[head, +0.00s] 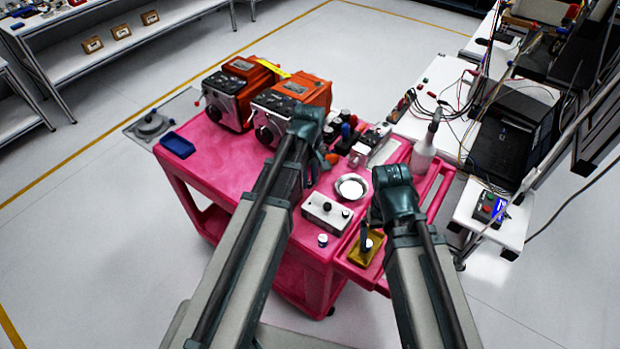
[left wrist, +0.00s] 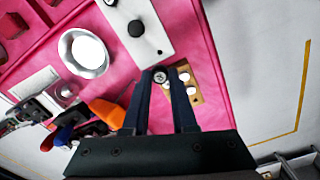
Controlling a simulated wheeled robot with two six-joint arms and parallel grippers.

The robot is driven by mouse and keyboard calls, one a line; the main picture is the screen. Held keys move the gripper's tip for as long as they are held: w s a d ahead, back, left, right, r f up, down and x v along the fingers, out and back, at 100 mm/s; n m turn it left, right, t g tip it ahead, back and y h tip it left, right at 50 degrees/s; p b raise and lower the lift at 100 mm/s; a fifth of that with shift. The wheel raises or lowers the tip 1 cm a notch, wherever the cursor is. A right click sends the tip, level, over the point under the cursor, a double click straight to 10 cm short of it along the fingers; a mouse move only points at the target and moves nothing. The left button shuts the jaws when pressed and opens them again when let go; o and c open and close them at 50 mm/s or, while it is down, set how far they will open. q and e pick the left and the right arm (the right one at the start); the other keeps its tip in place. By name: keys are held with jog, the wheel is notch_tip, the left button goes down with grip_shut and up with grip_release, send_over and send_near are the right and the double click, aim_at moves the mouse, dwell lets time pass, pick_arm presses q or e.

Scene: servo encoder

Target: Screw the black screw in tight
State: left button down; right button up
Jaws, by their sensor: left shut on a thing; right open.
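My left gripper (left wrist: 166,78) is shut on the black screw (left wrist: 160,76), whose round dark head with a grey centre shows between the fingertips in the left wrist view. A small tan block (left wrist: 192,92) with round pale tops lies just beyond the tips. Whether the screw touches it, I cannot tell. In the head view my left arm hides the fingertips and the screw. My right gripper (head: 369,228) is open above the yellow tray (head: 356,256) at the cart's right side; I see nothing held in it.
A white box with a black knob (head: 318,212) and a metal bowl (head: 352,188) stand on the pink cart (head: 222,162). Two orange machines (head: 236,90) stand at its back. A spray bottle (head: 424,155) and orange-handled tool (left wrist: 106,112) are near.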

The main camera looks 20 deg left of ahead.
pick_arm(q)
jog(key=shift+f, duration=0.15)
jog(key=shift+d+f+b, duration=0.1)
jog(key=shift+f+b, duration=0.25)
jog(key=shift+b, duration=0.1)
jog(key=shift+f+b, duration=2.9)
jog(key=shift+f, duration=0.05)
jog(key=shift+f+b, duration=1)
